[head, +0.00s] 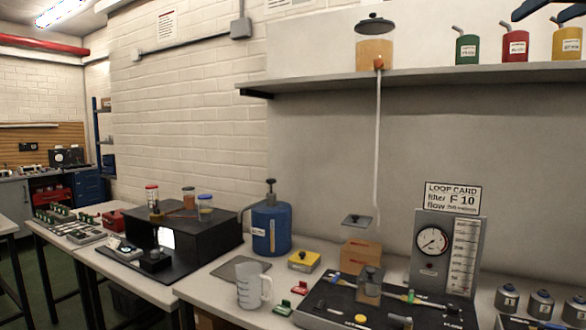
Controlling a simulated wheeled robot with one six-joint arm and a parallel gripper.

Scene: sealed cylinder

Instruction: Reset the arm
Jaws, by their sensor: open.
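My gripper (540,11) shows only in part at the top right edge of the head view, as dark fingers. It is open with nothing between the fingers, high above the bench and in front of the shelf's right end. The rest of my arm is out of view. A small grey, clear-looking vessel (369,285) stands upright on the dark board (330,318) on the bench, far below my gripper. A gauge panel (431,262) with a dial and a scale stands behind the board, under a loop card (452,198).
The wall shelf (420,78) holds an amber jar (374,54) with a hanging white tube (378,140), and green, red and yellow cans. A blue pump canister (271,228), a jug (250,285) and a black box (185,235) stand on the benches. Small grey canisters (541,304) stand at lower right.

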